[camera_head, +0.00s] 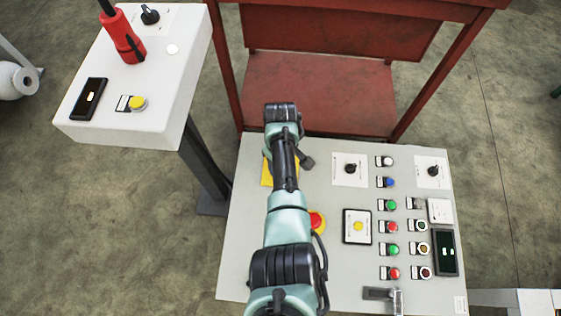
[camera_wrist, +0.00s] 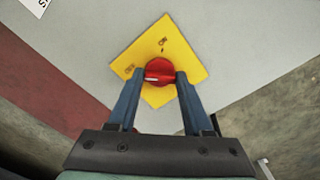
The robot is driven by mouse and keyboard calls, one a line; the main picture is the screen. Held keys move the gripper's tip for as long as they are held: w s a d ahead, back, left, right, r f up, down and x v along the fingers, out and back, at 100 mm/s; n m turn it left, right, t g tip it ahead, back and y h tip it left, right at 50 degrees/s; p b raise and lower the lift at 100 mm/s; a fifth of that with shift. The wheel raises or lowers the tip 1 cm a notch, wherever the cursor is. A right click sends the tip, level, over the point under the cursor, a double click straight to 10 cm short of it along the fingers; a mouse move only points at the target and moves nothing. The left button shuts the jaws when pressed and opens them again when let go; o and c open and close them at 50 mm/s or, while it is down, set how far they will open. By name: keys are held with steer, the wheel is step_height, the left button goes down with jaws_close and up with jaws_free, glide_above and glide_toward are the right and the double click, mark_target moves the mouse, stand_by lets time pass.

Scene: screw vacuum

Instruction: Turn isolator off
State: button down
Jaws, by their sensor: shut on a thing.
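The isolator is a red round knob (camera_wrist: 159,71) on a yellow square plate (camera_wrist: 178,42), mounted on a light grey panel. A pale pointer line shows on the knob, lying roughly level in the wrist view. My gripper (camera_wrist: 160,80) has its two blue fingers on either side of the knob and is shut on it. My arm hides the knob there, and the fingers cannot be made out.
The grey control panel (camera_head: 335,225) carries several buttons, two black rotary switches (camera_head: 350,168) and a red emergency stop (camera_head: 317,221) close beside my arm. A lever handle (camera_head: 383,294) sits at the front. A white console (camera_head: 160,75) stands left, a red frame (camera_head: 320,95) behind.

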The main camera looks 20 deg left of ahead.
steer(key=shift+c, duration=1.6)
jaws_free()
step_height(320, 180, up, 13)
steer(key=p, duration=0.5)
steer(key=shift+p, duration=0.3)
